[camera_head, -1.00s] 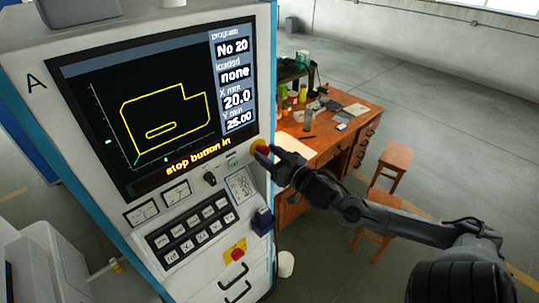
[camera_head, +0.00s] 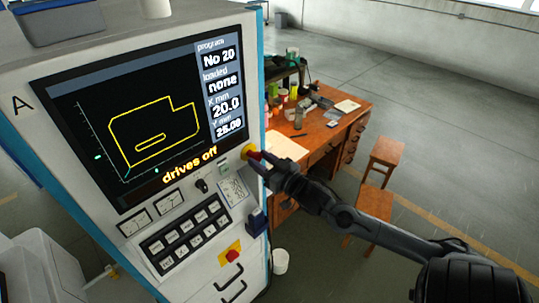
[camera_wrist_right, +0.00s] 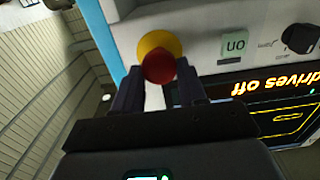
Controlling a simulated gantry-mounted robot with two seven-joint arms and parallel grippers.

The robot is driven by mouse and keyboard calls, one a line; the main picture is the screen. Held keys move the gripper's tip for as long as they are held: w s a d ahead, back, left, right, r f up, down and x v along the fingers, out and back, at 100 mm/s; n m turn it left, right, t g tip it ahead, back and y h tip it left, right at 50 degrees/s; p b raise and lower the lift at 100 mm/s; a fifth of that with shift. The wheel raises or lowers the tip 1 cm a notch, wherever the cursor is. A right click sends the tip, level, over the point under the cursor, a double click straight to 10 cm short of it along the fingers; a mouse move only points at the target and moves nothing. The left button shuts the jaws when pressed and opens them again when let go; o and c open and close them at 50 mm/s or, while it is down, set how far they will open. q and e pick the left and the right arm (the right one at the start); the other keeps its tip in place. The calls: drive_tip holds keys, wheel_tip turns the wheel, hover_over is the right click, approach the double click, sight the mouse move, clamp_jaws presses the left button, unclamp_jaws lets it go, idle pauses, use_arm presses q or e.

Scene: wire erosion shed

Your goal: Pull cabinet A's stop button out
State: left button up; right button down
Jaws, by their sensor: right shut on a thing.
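Cabinet A (camera_head: 20,132) fills the left of the head view, with its letter A beside the screen (camera_head: 150,125). The screen now reads "drives off". The stop button, a red mushroom head on a yellow base (camera_head: 249,151), is at the screen's lower right corner. In the right wrist view the red stop button (camera_wrist_right: 159,67) sits in front of its yellow ring, between my fingers. My right gripper (camera_head: 258,161) is shut on the red head. My left gripper is not in view.
A green "on" button (camera_wrist_right: 235,45) and a black knob (camera_wrist_right: 299,38) are near the stop button. A key panel (camera_head: 185,235) and a red-and-yellow switch (camera_head: 231,255) are lower. A wooden desk (camera_head: 345,120) and stools (camera_head: 388,152) stand behind to the right.

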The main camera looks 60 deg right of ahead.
drive_tip(key=shift+r, duration=0.1)
drive_tip(key=c, duration=1)
unclamp_jaws()
drive_tip(key=shift+s, duration=0.1)
drive_tip(key=shift+o, duration=1.3)
drive_tip(key=shift+s, duration=0.15)
drive_tip(key=shift+o, duration=0.6)
drive_tip(key=shift+s+a+f, duration=0.15)
drive_tip(key=shift+s+f, duration=0.05)
drive_tip(key=shift+s, duration=0.15)
drive_tip(key=b+v, duration=0.2)
drive_tip(key=v, duration=0.8)
drive_tip(key=shift+r, duration=0.15)
